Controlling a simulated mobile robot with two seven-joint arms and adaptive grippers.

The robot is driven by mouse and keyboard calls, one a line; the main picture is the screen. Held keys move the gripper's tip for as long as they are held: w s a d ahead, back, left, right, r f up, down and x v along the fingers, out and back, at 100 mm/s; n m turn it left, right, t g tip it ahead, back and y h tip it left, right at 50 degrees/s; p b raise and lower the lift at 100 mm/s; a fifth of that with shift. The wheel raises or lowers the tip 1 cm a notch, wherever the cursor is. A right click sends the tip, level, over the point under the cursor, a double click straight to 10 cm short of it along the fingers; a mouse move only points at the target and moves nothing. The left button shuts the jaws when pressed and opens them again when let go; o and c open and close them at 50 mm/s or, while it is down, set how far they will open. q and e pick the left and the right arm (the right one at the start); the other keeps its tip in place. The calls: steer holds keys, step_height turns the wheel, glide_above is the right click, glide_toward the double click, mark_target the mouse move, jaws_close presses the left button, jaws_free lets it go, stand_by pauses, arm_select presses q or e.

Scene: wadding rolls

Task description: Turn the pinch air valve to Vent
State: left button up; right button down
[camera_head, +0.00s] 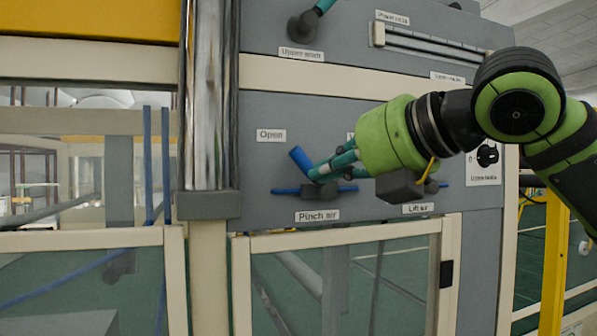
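The pinch air valve (320,191) is a dark body on a blue horizontal line, above the "Pinch air" label (317,216) on the grey panel. Its blue handle (299,157) leans up and left, towards the "Open" label (271,135). Another label to the right is mostly hidden by my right arm. My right gripper (317,171) reaches in from the right, its narrow teal fingers at the lower end of the blue handle. I cannot tell whether they touch or grip it. My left gripper is not in view.
The lift air valve (430,187) sits right of the pinch valve, partly behind my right wrist. A shiny vertical column (207,95) stands left of the panel. A framed glass door (340,290) is below. A black knob (487,155) is at the right.

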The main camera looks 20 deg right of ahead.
steer(key=p+x, duration=0.3)
steer(key=x, duration=0.6)
steer(key=shift+w+a, duration=0.2)
steer(key=shift+w, duration=0.15)
steer(key=shift+w+d+r+p, duration=0.15)
steer(key=shift+w+p, duration=0.15)
steer(key=shift+w, duration=0.15)
steer(key=shift+s+d+r+p, duration=0.2)
steer(key=shift+d+r+p, duration=0.2)
steer(key=shift+d, duration=0.2)
steer(key=shift+s+d+r+p, duration=0.25)
steer(key=shift+d+r+p, duration=0.1)
steer(key=shift+d+r, duration=0.15)
steer(key=shift+w+d+f, duration=0.1)
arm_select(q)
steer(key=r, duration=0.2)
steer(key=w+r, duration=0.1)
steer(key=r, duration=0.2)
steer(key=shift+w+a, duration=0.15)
